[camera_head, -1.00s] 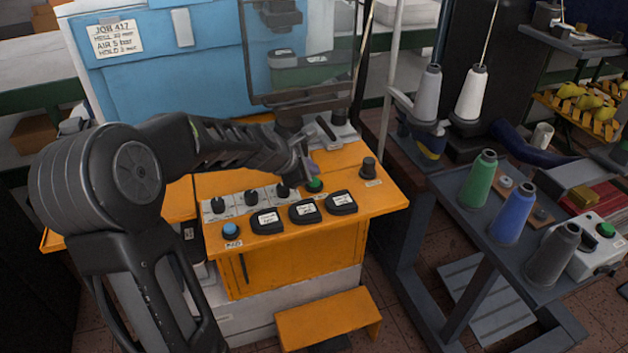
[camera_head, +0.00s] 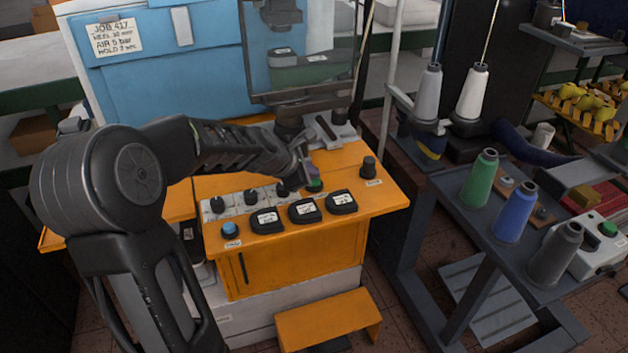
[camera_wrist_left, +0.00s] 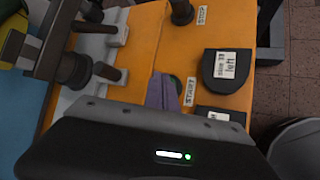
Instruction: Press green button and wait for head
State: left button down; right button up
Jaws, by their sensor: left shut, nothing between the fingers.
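The green button (camera_head: 314,186) sits on the orange console (camera_head: 376,196), just behind the row of black gauges. My left gripper (camera_head: 312,174) comes in from the left, shut and empty, its fingertips pointing down at the button. The tips overlap the button's top; whether they press it down I cannot tell. In the left wrist view the purple-grey fingertips (camera_wrist_left: 163,92) hide most of the green button (camera_wrist_left: 177,83), beside a START label (camera_wrist_left: 190,91). A dark cylindrical machine part (camera_head: 289,118), possibly the head, stands behind the arm. My right gripper does not show.
A black STOP knob (camera_head: 368,167) stands right of the button. Several black dials (camera_head: 250,196) and a blue button (camera_head: 230,229) lie to the left. A clear guard (camera_head: 305,50) hangs behind. Thread cones (camera_head: 514,212) and a grey box with another green button (camera_head: 608,229) stand right.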

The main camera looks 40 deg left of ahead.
pick_arm(q)
jog(key=shift+f+b, duration=0.3)
jog(key=shift+f, duration=0.1)
dwell(0.5)
jog(key=shift+r+p, duration=0.95)
jog(key=shift+p, duration=0.1)
notch_tip(320, 180, up, 5)
jog(key=p, duration=0.5)
dwell(0.5)
